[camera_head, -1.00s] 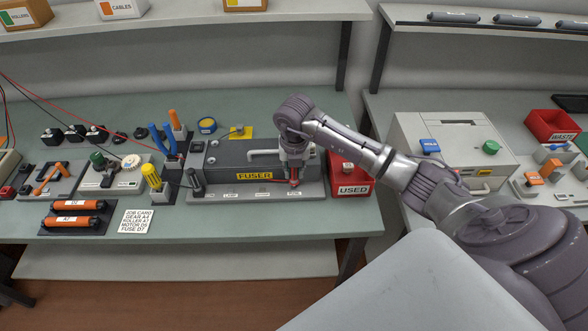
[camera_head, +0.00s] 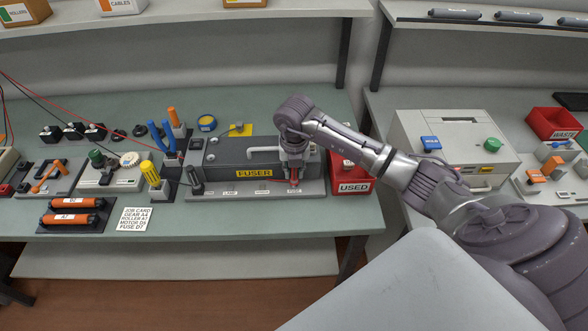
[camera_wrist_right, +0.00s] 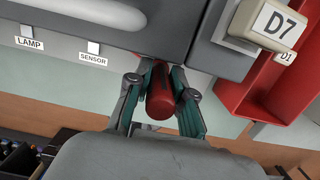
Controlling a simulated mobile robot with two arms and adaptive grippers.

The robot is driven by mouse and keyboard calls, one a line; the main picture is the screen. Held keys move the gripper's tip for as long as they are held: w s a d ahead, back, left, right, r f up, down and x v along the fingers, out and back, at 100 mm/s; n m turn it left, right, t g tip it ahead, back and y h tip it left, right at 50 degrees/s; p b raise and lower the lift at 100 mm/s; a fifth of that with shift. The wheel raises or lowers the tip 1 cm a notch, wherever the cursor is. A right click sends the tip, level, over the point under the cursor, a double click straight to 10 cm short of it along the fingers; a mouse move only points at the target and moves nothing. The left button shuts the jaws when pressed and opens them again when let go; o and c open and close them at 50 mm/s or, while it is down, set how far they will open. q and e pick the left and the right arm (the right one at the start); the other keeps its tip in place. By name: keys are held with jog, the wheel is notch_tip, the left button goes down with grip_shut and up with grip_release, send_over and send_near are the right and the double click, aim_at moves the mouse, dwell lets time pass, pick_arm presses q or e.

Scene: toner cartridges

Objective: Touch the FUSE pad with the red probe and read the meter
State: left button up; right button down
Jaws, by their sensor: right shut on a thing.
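My right gripper (camera_head: 292,167) is shut on the red probe (camera_head: 293,179) at the right end of the front ledge of the grey fuser unit (camera_head: 228,155). In the right wrist view the red probe (camera_wrist_right: 160,92) sits between the two fingers (camera_wrist_right: 160,85), pointing away toward the ledge. Its tip is hidden, so I cannot tell whether it touches a pad. The LAMP pad (camera_wrist_right: 35,29) and SENSOR pad (camera_wrist_right: 93,47) show to its left; the FUSE pad is hidden there. A grey box (camera_head: 6,163) is cut off at the left edge; no meter reading shows. My left gripper is out of view.
A red USED bin (camera_head: 352,183) stands just right of the fuser unit. A red wire (camera_head: 60,104) crosses the bench from the left. Orange rollers (camera_head: 72,218) and a job card (camera_head: 134,218) lie front left.

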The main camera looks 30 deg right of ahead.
dwell(0.6)
jog(key=shift+r+p, duration=2.35)
jog(key=shift+r, duration=1.15)
